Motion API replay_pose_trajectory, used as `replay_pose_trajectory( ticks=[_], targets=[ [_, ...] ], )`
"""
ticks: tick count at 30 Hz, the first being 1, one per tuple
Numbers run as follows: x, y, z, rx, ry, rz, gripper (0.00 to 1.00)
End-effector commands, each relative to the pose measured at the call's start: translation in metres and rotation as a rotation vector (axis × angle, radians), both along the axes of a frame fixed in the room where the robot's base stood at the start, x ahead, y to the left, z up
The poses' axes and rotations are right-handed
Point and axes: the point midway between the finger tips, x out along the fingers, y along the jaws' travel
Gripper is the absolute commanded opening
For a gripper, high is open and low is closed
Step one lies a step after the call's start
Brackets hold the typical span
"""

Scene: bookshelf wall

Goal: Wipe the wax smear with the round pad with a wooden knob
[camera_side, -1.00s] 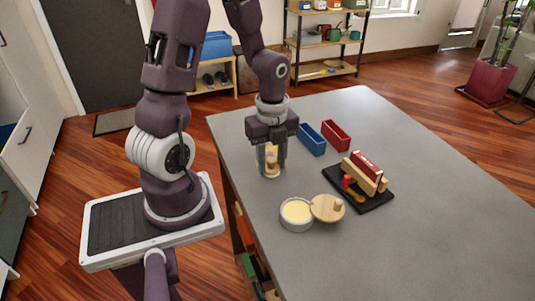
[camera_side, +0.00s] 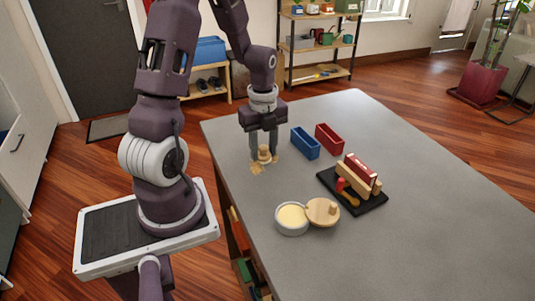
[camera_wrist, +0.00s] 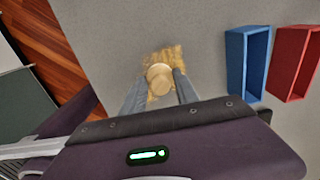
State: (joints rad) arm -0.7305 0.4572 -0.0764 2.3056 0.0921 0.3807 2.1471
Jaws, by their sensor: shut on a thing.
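The round pad's wooden knob (camera_side: 264,152) is between the fingers of my gripper (camera_side: 264,158), which is shut on it. In the wrist view the pale round knob (camera_wrist: 159,78) sits between my two grey fingers (camera_wrist: 160,92). The pad is down at the table surface, over the wax smear. The wax smear (camera_side: 256,169) is a tan, uneven patch that shows on both sides of the pad. In the wrist view the smear (camera_wrist: 172,54) shows beyond and around the knob. The pad's base is mostly hidden or hard to tell from the smear.
A blue bin (camera_side: 305,143) and a red bin (camera_side: 329,138) stand to the right. A black tray (camera_side: 373,203) holds wooden blocks and a brush. A round tin (camera_side: 292,219) of pale wax stands in front, its wooden lid (camera_side: 323,212) leaning beside it. The table's left edge is close.

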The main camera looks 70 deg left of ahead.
Motion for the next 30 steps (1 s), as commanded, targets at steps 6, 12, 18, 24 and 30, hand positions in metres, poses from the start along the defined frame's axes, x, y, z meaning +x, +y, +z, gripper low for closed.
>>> replay_pose_trajectory(
  ticks=[6,12,18,24,30],
  targets=[
    [-0.001,0.021,0.0,0.001,0.0,0.002,0.0],
    [0.0,0.038,0.0,0.0,0.0,0.002,0.0],
    [0.008,0.047,0.0,0.0,0.0,-0.002,0.0],
    [0.021,0.041,0.0,-0.001,0.001,-0.003,0.0],
    [0.02,0.022,0.0,-0.001,0.001,-0.003,0.0]
  ],
)
